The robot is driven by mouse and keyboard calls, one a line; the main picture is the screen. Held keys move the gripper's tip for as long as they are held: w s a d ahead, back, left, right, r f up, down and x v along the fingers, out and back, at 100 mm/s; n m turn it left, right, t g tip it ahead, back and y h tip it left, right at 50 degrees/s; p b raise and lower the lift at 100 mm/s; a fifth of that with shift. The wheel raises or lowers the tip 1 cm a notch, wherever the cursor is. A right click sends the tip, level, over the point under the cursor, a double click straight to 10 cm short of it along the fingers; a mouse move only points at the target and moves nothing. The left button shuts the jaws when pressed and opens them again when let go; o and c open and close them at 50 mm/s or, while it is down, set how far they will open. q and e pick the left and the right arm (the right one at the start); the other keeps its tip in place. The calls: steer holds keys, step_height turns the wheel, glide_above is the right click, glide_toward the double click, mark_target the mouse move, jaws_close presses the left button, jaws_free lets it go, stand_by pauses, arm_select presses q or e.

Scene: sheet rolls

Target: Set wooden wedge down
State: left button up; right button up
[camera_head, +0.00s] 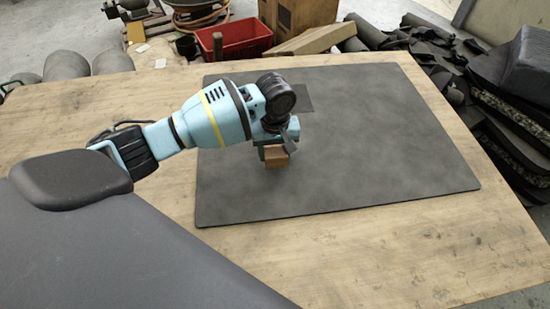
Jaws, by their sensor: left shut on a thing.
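My left gripper (273,154) comes in from the left over the dark grey sheet (390,140). It is shut on a small brown wooden wedge (277,158). The wedge is low over the left part of the sheet; I cannot tell whether it touches the sheet. The gripper and wrist hide part of the wedge. My right gripper is not in view.
The sheet lies flat on a wooden table (480,250) with bare wood in front. A red bin (235,38), a cardboard box (297,14) and a plank (312,39) are beyond the far edge. Dark rolled sheets (505,120) are piled at right.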

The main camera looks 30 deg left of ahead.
mark_target(275, 160)
arm_select(q)
step_height(275, 160, down, 3)
steer(key=shift+f+b, duration=0.15)
steer(key=shift+b, duration=0.35)
steer(key=o, duration=1)
steer(key=shift+f, duration=0.1)
